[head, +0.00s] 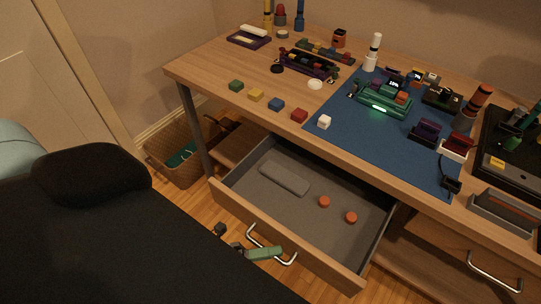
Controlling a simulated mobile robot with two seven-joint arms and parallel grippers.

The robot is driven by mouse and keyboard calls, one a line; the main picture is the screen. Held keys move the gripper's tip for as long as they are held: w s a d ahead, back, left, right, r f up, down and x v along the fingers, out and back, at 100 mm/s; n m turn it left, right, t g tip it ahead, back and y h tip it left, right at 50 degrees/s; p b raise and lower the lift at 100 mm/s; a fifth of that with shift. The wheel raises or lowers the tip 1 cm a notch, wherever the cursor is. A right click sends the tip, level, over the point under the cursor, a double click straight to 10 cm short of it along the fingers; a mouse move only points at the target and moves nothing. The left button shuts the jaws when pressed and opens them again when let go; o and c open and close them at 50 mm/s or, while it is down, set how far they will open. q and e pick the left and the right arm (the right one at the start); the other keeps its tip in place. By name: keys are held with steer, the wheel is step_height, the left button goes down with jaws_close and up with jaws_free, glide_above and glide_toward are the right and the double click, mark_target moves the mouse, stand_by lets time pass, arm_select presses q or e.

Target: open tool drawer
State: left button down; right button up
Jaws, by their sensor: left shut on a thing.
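The tool drawer (289,238) under the desk is pulled out, and its inside is in view. Its metal bar handle (284,261) is on the front panel. My left gripper (254,252) is shut on the handle, partly hidden by the large dark shape in front of it. Inside the drawer are a grey flat block (284,178) and two orange round pieces (324,201) (351,217). My right gripper is not in view.
The desk (215,70) above holds coloured blocks, a blue mat (340,140) and small model parts. A second drawer handle (490,270) is at the lower right. A wicker basket (165,165) stands left of the desk. A large dark shape (90,220) fills the lower left.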

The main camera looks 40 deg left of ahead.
arm_select(q)
steer(key=c, duration=1.5)
jaws_free()
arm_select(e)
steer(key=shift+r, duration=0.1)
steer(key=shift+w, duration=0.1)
arm_select(q)
steer(key=b+v, duration=0.1)
steer(key=v, duration=0.6)
steer(key=shift+s+a, duration=0.25)
steer(key=shift+a, duration=0.05)
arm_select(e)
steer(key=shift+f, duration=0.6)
